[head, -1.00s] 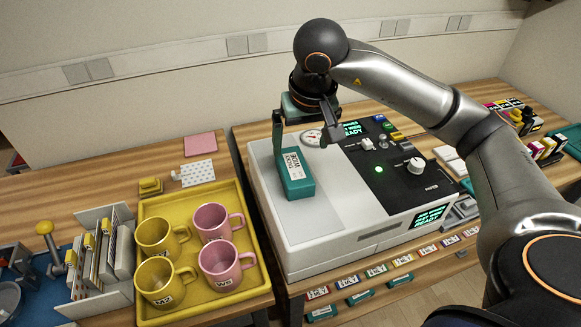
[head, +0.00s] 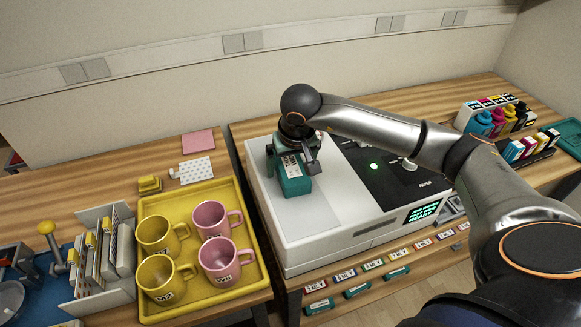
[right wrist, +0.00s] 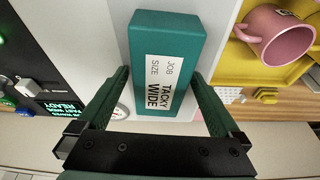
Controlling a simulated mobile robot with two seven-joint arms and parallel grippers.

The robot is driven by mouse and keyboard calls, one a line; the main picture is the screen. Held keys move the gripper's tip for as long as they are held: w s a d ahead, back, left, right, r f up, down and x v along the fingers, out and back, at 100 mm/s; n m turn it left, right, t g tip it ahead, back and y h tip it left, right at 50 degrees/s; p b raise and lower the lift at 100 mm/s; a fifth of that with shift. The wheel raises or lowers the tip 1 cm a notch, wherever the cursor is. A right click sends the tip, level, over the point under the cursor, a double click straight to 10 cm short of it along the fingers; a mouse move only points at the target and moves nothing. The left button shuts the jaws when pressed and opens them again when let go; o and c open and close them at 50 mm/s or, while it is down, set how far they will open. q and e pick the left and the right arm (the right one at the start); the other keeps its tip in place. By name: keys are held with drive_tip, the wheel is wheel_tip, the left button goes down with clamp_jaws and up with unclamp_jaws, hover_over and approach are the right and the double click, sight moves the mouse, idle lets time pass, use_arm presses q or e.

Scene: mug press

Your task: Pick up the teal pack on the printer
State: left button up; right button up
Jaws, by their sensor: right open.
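The teal pack (head: 291,178) lies on the light top of the printer (head: 330,215), left of its dark control panel. My right gripper (head: 292,170) is low over the pack. In the right wrist view its fingers (right wrist: 165,98) are open, one on each side of the pack's near end, with gaps visible. I cannot tell whether the fingertips reach below the pack's top. My left gripper is not in view.
A yellow tray (head: 187,312) with two yellow and two pink mugs stands left of the printer. A white rack (head: 95,290) stands further left. Ink bottles (head: 497,118) and cartridges (head: 530,147) are at the right. Printed sheets lie behind the tray.

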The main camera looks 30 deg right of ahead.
drive_tip(key=shift+c, duration=0.2)
clamp_jaws()
idle(0.6)
drive_tip(key=shift+r, duration=0.15)
